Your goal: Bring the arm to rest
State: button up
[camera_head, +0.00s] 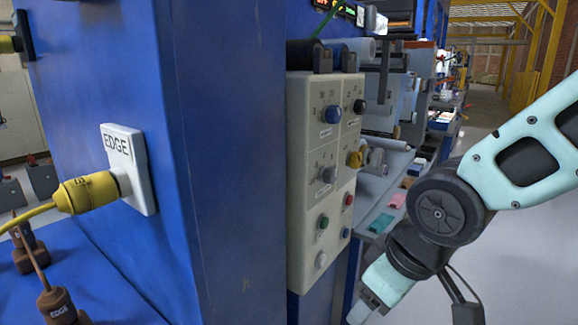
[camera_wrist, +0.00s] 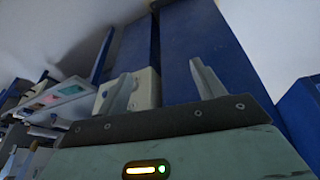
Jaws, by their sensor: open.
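My arm reaches in from the right in the head view, bent down at a dark round joint. Its lower end, near my gripper (camera_head: 366,308), is at the bottom edge, to the right of the blue machine and its control panel (camera_head: 313,190). The fingertips are not clear in the head view. In the wrist view my gripper (camera_wrist: 162,84) shows two pale fingers standing apart, with nothing held between them. The control panel (camera_wrist: 147,88) shows behind the fingers there, along with the blue machine housing (camera_wrist: 187,45).
A yellow plug (camera_head: 88,192) sits in a white socket marked EDGE (camera_head: 128,165) on the blue housing (camera_head: 225,150). Brown plugs (camera_head: 56,305) stand at lower left. A shelf with colored pieces (camera_head: 385,220) lies behind my arm. Grey floor (camera_head: 520,270) is open at right.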

jog(key=s+d+g+h+p, duration=0.1)
jog(key=s+g+p, duration=0.15)
jog(key=s, duration=1.05)
notch_tip(320, 180, up, 19)
jog(key=p, duration=1.7)
jog(key=shift+d+m+g, duration=0.15)
jog(key=shift+m+g, duration=0.15)
jog(key=shift+g, duration=0.15)
jog(key=shift+w+f, duration=0.1)
